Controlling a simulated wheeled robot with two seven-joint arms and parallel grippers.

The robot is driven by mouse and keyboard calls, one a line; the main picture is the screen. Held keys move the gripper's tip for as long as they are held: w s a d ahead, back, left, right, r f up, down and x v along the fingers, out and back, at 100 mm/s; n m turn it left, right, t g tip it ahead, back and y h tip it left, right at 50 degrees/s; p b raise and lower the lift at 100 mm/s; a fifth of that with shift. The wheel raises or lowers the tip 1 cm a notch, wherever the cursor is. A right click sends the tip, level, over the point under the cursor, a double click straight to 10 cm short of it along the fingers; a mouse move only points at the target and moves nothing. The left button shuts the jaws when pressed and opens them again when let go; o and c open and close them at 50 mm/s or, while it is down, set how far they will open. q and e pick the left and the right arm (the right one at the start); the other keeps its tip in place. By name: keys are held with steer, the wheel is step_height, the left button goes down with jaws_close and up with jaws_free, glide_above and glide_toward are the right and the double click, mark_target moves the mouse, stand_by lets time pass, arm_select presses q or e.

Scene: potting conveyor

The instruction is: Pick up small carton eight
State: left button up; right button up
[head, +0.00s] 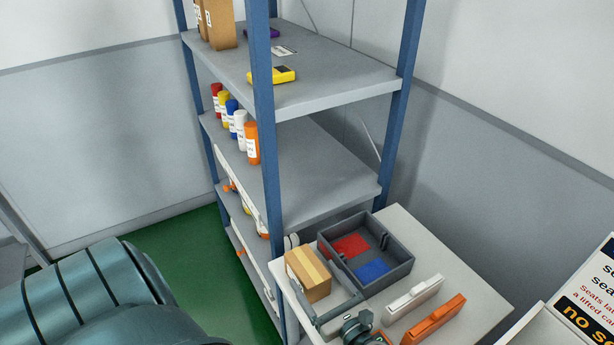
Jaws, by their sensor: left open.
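A small brown carton (302,284) with a paler tape strip stands at the left end of the light table. No number is readable on it, so I cannot tell if it is carton eight. My left gripper (309,268) is open, with its dark fingers on either side of the carton and its palm on the near side. I cannot tell whether either finger touches the carton. My right gripper is not in view.
Right behind the gripper is a grey tray (398,279) with red and blue areas inside. A white piece (413,298) and an orange piece (434,320) lie nearer. A blue-posted shelf (330,172) with several bottles stands close behind the table.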

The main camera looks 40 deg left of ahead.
mark_target(307, 265)
arm_select(q)
steer(key=shift+w+a+r+p, duration=0.1)
steer(key=shift+a+r+p, duration=0.05)
steer(key=shift+a+p, duration=0.2)
steer(key=p+x, duration=0.2)
steer(key=x, duration=0.1)
steer(key=shift+w+a+p, duration=0.15)
steer(key=shift+a+p, duration=0.15)
steer(key=shift+w+a, duration=0.1)
steer(key=shift+a, duration=0.3)
steer(key=shift+f, duration=0.2)
steer(key=c, duration=1.3)
